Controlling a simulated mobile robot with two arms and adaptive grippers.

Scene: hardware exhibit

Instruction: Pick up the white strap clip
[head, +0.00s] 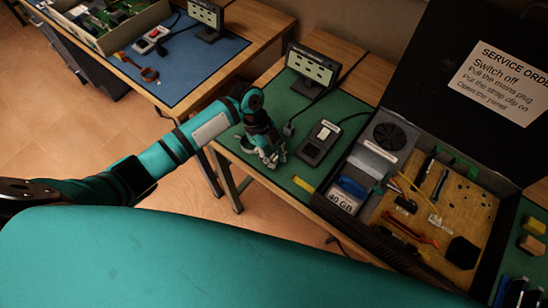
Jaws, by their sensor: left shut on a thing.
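My left gripper (271,158) is at the near left edge of the green mat (290,105) on the middle table. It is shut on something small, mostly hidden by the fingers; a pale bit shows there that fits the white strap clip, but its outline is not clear. The gripper is low, close to the mat; I cannot tell whether the held thing touches it. My right gripper is not in view.
A grey switch box (321,142) and a socket strip (312,66) are beyond the gripper. An open black case (500,185) with a fan and boards stands to the right. A yellow piece (304,185) lies nearby. Another table with a blue mat (190,75) is at upper left.

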